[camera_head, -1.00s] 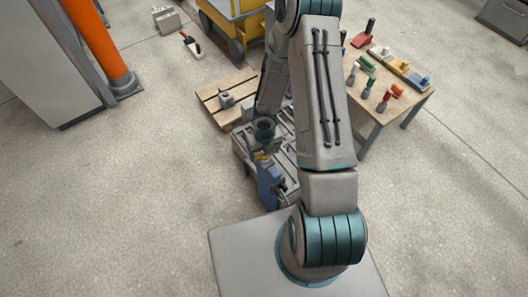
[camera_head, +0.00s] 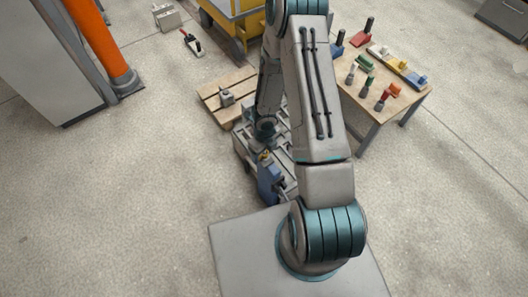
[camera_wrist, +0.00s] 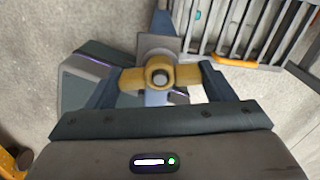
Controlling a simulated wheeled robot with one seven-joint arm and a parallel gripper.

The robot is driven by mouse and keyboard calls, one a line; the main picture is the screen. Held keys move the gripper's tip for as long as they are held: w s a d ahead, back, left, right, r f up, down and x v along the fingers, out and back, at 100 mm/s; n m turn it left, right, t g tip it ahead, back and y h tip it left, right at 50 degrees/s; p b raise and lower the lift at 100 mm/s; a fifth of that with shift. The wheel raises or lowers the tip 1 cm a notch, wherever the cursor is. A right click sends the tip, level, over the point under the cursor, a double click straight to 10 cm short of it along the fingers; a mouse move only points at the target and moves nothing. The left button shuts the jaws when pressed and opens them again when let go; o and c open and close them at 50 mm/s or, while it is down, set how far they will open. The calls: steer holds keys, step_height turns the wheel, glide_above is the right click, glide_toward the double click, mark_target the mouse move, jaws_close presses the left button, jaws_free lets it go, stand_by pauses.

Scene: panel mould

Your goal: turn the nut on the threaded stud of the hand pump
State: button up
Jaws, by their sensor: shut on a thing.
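The brass-coloured nut (camera_wrist: 183,76) has two wings and sits around a threaded stud (camera_wrist: 160,77), whose round end shows at the middle of the wrist view. My gripper (camera_wrist: 160,80) has one finger at each wing end and is shut on the nut. The blue hand pump (camera_head: 268,182) stands in front of my base in the head view. A grey plate of the pump (camera_wrist: 158,45) shows behind the nut. In the head view my wrist hides most of the nut.
The pump stands beside a slatted grey rack (camera_head: 241,146). A wooden pallet (camera_head: 211,98) lies beyond it. A table (camera_head: 372,108) with several coloured tools is at the right. An orange pillar (camera_head: 98,42) stands at the left. The floor at left is clear.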

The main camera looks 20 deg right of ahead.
mark_target(265, 152)
steer(key=shift+s+n, duration=0.1)
steer(key=shift+n, duration=1)
steer(key=shift+n+p, duration=0.45)
steer(key=shift+n, duration=1.25)
steer(key=o, duration=1)
steer(key=shift+o, duration=0.2)
steer(key=shift+r, duration=0.1)
step_height(265, 152, up, 14)
steer(key=p, duration=0.9)
steer(key=shift+f, duration=0.25)
